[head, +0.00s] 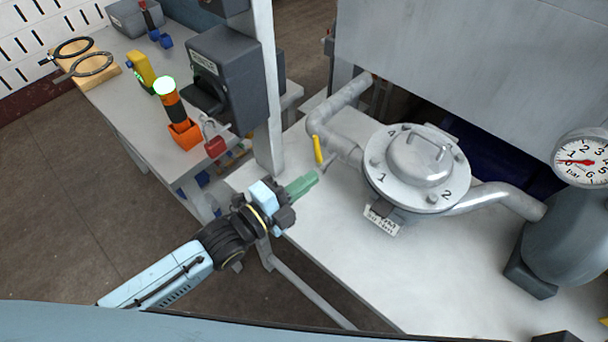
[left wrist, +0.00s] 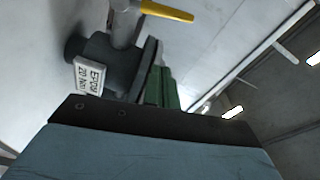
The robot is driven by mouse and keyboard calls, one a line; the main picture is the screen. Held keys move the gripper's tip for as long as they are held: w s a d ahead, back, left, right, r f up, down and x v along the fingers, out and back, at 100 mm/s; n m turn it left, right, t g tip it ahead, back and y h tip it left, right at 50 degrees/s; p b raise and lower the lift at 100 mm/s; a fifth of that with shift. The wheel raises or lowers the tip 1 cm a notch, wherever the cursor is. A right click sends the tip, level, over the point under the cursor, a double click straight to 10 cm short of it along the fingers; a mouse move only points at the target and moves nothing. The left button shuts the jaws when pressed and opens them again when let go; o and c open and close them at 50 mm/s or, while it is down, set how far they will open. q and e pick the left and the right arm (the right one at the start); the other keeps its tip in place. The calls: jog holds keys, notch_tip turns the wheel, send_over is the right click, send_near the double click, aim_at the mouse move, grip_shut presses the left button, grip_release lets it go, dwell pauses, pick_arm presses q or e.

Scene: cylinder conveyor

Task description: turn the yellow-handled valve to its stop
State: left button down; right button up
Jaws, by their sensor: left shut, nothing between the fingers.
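The valve's yellow handle (head: 318,151) stands upright beside the grey pipe (head: 343,150), left of the round filter housing (head: 417,165). In the left wrist view the yellow handle (left wrist: 166,11) points right from its stem at the top. My left gripper (head: 314,178) has green fingers, shut and empty, just below the handle in the head view. A small gap seems to lie between the fingertips and the handle; contact cannot be told. In the left wrist view the green fingers (left wrist: 162,90) are partly hidden behind my gripper body. My right gripper is not in view.
A pressure gauge (head: 583,160) tops a grey tank at the right. A white post (head: 267,90) rises left of the valve. The left bench holds an orange-and-black lamp (head: 172,103) and a red padlock (head: 214,145). The near tabletop (head: 340,250) is clear.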

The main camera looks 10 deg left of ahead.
aim_at(318, 155)
pick_arm(q)
jog(key=w+d, duration=0.2)
jog(key=w, duration=0.5)
jog(key=shift+w+f, duration=0.15)
jog(key=shift+f, duration=0.15)
jog(key=shift+a, duration=0.1)
